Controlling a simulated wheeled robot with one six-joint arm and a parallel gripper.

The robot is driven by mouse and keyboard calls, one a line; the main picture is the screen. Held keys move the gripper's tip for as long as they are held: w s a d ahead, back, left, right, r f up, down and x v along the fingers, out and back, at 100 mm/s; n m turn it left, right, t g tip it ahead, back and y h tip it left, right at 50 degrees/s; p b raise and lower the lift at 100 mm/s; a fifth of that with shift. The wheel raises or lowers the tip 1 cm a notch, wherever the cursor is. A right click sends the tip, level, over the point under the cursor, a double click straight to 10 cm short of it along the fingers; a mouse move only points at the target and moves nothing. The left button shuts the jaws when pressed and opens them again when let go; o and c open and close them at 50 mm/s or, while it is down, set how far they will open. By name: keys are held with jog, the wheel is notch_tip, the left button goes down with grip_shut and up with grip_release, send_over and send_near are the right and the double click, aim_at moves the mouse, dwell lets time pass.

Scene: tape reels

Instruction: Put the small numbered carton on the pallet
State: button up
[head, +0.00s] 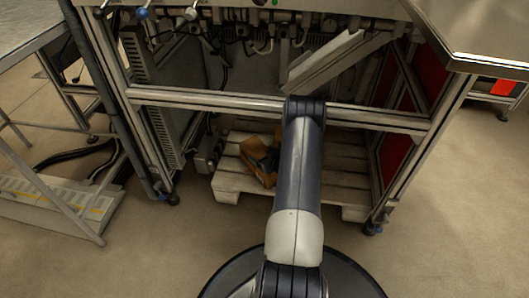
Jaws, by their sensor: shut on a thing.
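The pallet (225,188) is pale wooden slats lying on the floor inside the metal frame of a machine. A small brown carton (257,147) shows over the left part of the pallet, tilted. A number on it is too small to make out. My gripper (268,166), small and dark, is at the carton and shut on it. My upper arm covers the middle of the pallet and part of the view right of the carton. I cannot tell whether the carton touches the slats.
A horizontal metal bar (210,98) of the frame crosses above the pallet, with posts at both sides. A grey box (207,155) stands left of the pallet. The pallet's right part is bare. A white cable tray (60,200) lies at the left.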

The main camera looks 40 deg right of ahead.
jog(key=shift+f, duration=0.1)
jog(key=o, duration=1.7)
jog(key=shift+f, duration=0.1)
jog(key=shift+o, duration=0.2)
jog(key=shift+s+r, duration=0.25)
jog(key=shift+r, duration=0.05)
jog(key=p+v, duration=0.3)
jog(key=v, duration=0.8)
jog(key=shift+s+p, duration=0.25)
jog(key=shift+p, duration=0.15)
jog(key=shift+a, duration=0.1)
